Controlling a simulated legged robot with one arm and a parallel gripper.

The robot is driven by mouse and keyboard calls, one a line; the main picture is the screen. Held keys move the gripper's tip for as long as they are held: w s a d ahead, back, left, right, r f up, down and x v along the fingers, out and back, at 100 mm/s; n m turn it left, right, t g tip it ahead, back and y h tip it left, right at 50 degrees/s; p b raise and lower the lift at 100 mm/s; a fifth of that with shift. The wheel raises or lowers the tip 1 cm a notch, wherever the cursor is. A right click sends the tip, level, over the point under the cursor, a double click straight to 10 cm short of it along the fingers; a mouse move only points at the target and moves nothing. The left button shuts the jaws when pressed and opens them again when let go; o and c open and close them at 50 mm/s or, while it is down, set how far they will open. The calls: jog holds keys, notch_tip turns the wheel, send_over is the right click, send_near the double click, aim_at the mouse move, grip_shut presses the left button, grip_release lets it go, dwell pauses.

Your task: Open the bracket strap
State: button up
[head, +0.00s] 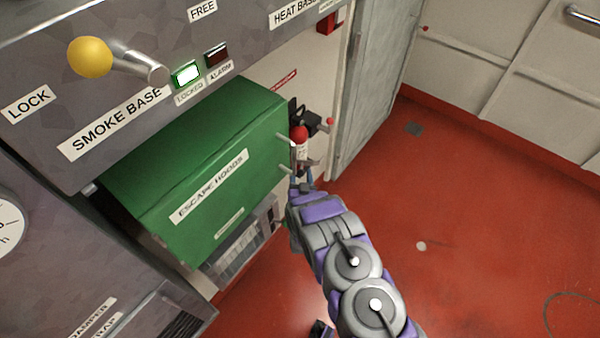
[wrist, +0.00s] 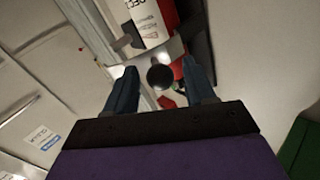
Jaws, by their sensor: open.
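A small red extinguisher with a white label (head: 301,149) stands upright by the wall, just right of the green box. It also shows in the wrist view (wrist: 148,22). A pale metal strap (wrist: 146,52) crosses its front there, with a dark round knob (wrist: 160,76) on it. My gripper (head: 303,177) reaches the extinguisher's lower part. In the wrist view my gripper (wrist: 160,68) is open, its two blue-grey fingers on either side of the knob. I see no clear contact with the knob. The strap's far ends are partly hidden.
The green escape hoods box (head: 205,165) sits close left of my gripper. Above it is a grey panel with a yellow-ball lever (head: 90,57) and a lit green locked lamp (head: 187,74). A grey door edge (head: 365,85) stands right. Red floor (head: 480,210) is open at right.

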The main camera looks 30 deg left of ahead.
jog(key=p+v, duration=0.3)
jog(key=v, duration=1.3)
jog(key=shift+f, duration=0.15)
jog(key=shift+s+a, duration=0.1)
jog(key=shift+a, duration=0.05)
jog(key=shift+c, duration=0.3)
